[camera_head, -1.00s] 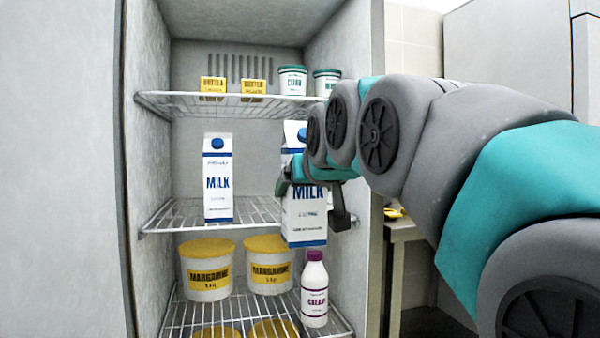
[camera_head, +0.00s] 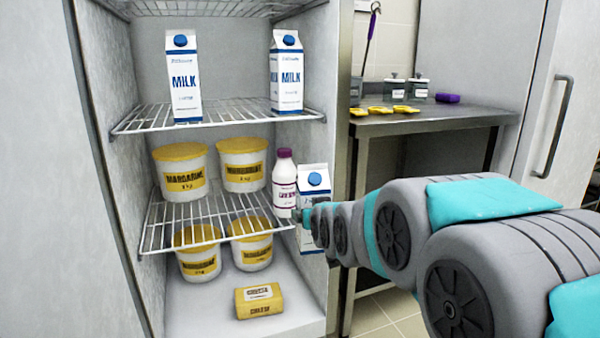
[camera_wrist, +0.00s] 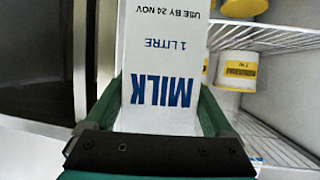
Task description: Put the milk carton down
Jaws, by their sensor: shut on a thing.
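My gripper (camera_wrist: 158,108) is shut on a white milk carton (camera_wrist: 160,60) with blue lettering, one green finger on each side of it. In the head view the held carton (camera_head: 314,183) is upright at the fridge's right side, right of a white bottle with a purple cap (camera_head: 284,180). My gripper (camera_head: 303,214) and arm hide part of its front. Two other milk cartons, one at left (camera_head: 184,82) and one at right (camera_head: 288,82), stand on the wire shelf (camera_head: 228,118) above.
Margarine tubs (camera_head: 180,175) fill the back of the lower wire shelf (camera_head: 185,222); its front left is bare. More tubs and a cheese block (camera_head: 259,301) are on the fridge floor (camera_head: 200,323). A steel counter (camera_head: 430,120) stands outside at right.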

